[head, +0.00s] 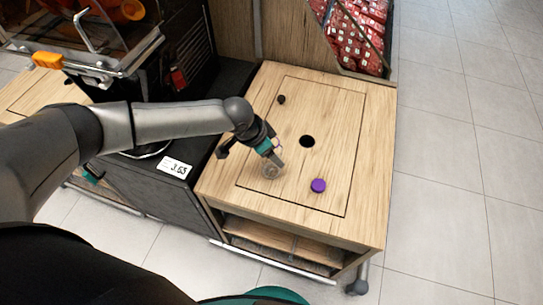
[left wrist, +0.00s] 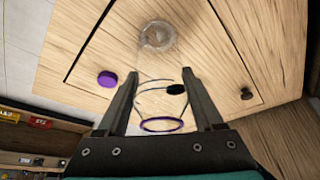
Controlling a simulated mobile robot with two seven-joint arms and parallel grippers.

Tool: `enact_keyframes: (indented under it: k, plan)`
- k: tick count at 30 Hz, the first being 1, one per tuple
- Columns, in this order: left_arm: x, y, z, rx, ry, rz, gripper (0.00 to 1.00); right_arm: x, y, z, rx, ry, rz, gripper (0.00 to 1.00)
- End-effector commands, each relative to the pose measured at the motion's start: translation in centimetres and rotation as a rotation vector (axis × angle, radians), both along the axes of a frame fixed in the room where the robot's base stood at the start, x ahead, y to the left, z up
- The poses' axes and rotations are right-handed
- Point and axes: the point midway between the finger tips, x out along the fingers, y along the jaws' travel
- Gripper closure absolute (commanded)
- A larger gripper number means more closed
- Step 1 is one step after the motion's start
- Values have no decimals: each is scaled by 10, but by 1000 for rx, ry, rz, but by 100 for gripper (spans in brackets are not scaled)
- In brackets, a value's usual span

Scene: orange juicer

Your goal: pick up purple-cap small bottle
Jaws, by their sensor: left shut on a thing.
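A small clear bottle (left wrist: 157,38) with a purple ring (left wrist: 160,124) at its near end is between the fingers of my left gripper (left wrist: 162,105). The gripper is shut on it. In the head view my left gripper (head: 277,152) points down at the wooden counter top, with the clear bottle (head: 271,171) below its fingers. I cannot tell whether the bottle's base touches the wood. A purple round cap (head: 318,185) lies apart on the counter, to the right; it also shows in the left wrist view (left wrist: 107,79). My right gripper is not in view.
A dark cabinet with a price tag (head: 175,167) adjoins on the left, below the juicer (head: 120,22). Red packs (head: 355,35) stand behind. Tiled floor is clear at right.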

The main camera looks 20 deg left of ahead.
Motion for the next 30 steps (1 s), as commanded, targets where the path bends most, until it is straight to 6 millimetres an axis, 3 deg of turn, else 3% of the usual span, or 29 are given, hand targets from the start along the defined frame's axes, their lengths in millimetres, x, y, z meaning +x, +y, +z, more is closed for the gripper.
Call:
enact_keyframes:
  k: [6, 17, 23, 30]
  plan:
    - [0, 0, 0, 0, 0, 0, 85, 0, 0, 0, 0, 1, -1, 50]
    - [0, 0, 7, 0, 0, 1, 85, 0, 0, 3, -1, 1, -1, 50]
    - [1, 0, 36, -1, -2, 0, 85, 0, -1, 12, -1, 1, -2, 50]
    - [1, 0, 106, -2, -6, 0, 85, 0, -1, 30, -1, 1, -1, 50]
